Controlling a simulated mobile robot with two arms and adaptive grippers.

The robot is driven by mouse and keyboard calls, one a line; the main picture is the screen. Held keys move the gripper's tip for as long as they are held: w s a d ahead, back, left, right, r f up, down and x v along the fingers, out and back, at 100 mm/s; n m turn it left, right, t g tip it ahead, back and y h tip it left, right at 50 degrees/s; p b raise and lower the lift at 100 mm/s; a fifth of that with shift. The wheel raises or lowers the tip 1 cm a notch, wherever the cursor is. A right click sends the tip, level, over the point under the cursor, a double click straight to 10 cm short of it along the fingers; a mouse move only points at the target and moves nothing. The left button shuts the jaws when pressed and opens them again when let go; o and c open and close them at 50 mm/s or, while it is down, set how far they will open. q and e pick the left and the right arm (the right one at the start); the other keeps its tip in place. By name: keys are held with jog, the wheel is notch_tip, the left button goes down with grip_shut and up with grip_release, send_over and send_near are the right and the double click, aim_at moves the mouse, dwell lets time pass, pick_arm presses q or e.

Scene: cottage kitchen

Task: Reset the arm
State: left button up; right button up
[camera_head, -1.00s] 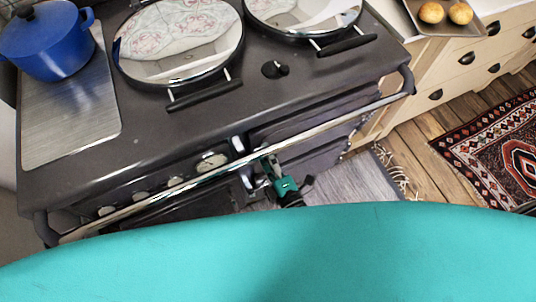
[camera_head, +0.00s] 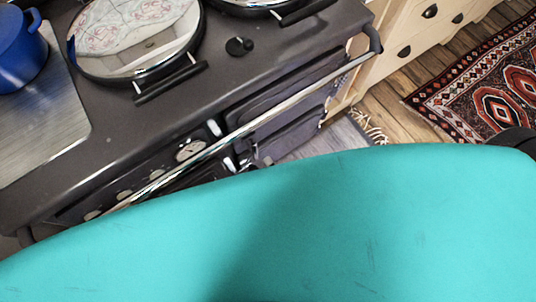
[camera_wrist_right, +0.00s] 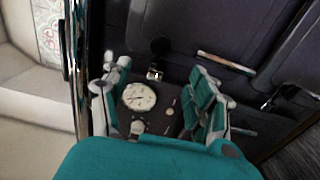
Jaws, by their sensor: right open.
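My right gripper (camera_wrist_right: 162,88) shows in the right wrist view, with its green-and-grey fingers spread apart and nothing held between them. It faces the dark front of the range cooker (camera_head: 130,125), and the round white gauge (camera_wrist_right: 138,97) shows between the fingers. In the head view, a large turquoise part of my own body covers the lower half and hides most or all of this gripper. My left gripper is not in either view.
The cooker's long metal rail (camera_head: 250,125) runs along its front and close by in the wrist view (camera_wrist_right: 76,70). A blue pot (camera_head: 22,55) stands on the left. Cream drawers (camera_head: 405,45) and a patterned rug (camera_head: 490,85) lie to the right.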

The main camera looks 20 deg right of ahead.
dwell(0.4)
jog(key=s+d+f+m+g+h, duration=0.1)
jog(key=s+d+f+m+g, duration=0.2)
jog(key=f, duration=0.5)
jog(key=s+d+f+m+g+h, duration=0.1)
jog(key=s+f+m+g, duration=0.2)
jog(key=f, duration=0.5)
jog(key=s+d+f+m+g+h, duration=0.1)
jog(key=s+d+f+m+g, duration=0.15)
jog(key=f+m, duration=0.45)
jog(key=s+d+f+m+g+h, duration=0.2)
jog(key=s+d+f+m+g, duration=0.4)
jog(key=s+f, duration=0.6)
jog(key=shift+s+d+g+h, duration=0.3)
jog(key=shift+s+d+g, duration=0.35)
jog(key=shift+d, duration=0.6)
jog(key=shift+w, duration=0.1)
